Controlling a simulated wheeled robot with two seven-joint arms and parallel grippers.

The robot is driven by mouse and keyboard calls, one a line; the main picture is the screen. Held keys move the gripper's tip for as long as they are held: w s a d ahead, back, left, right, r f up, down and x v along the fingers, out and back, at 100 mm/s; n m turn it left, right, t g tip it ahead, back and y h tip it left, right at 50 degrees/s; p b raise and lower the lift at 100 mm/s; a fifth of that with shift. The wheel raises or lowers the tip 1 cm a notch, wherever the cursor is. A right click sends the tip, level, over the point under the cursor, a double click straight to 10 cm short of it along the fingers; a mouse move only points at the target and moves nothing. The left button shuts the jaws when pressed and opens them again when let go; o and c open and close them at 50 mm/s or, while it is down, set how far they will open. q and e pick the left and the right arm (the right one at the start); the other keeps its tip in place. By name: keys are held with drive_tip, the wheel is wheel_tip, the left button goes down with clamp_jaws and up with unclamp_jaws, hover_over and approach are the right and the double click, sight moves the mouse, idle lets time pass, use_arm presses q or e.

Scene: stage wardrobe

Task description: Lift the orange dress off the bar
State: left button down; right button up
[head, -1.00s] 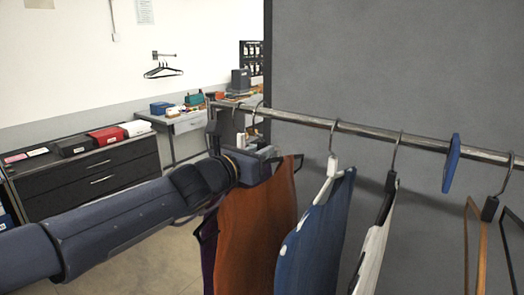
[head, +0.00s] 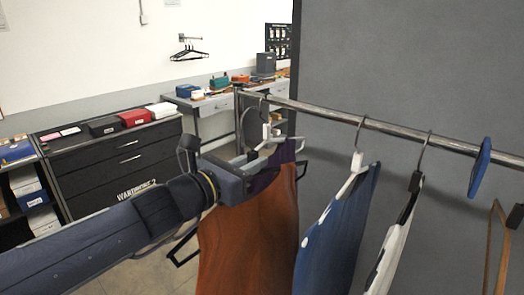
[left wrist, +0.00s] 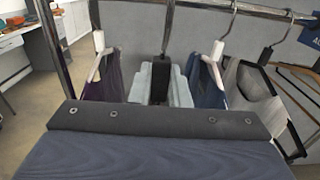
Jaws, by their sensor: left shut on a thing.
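The orange dress (head: 247,240) hangs from a dark hanger near the left end of the metal bar (head: 330,112). My left gripper (head: 250,160) is shut on the neck of this hanger, just above the dress. In the left wrist view the dark hanger neck (left wrist: 161,80) stands between the pale fingers. The dress is not visible there. The hook overlaps the bar's end in the head view; I cannot tell whether it still touches the bar. My right gripper is out of view.
A purple garment (head: 262,180) on a white hanger is close behind the dress. A blue garment (head: 335,235) and a white one (head: 392,250) hang to its right. A blue tag (head: 480,167) is further along. A dark drawer cabinet (head: 115,165) stands back left.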

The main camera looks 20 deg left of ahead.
use_arm(q)
drive_tip(key=p+v, duration=0.2)
drive_tip(key=v, duration=0.2)
drive_tip(key=p+v, duration=0.3)
drive_tip(key=v, duration=0.2)
drive_tip(key=shift+s+r, duration=0.1)
drive_tip(key=shift+r, duration=0.15)
drive_tip(key=v, duration=2.6)
drive_tip(key=shift+s+a, duration=0.15)
drive_tip(key=shift+s, duration=0.2)
drive_tip(key=shift+f, duration=0.1)
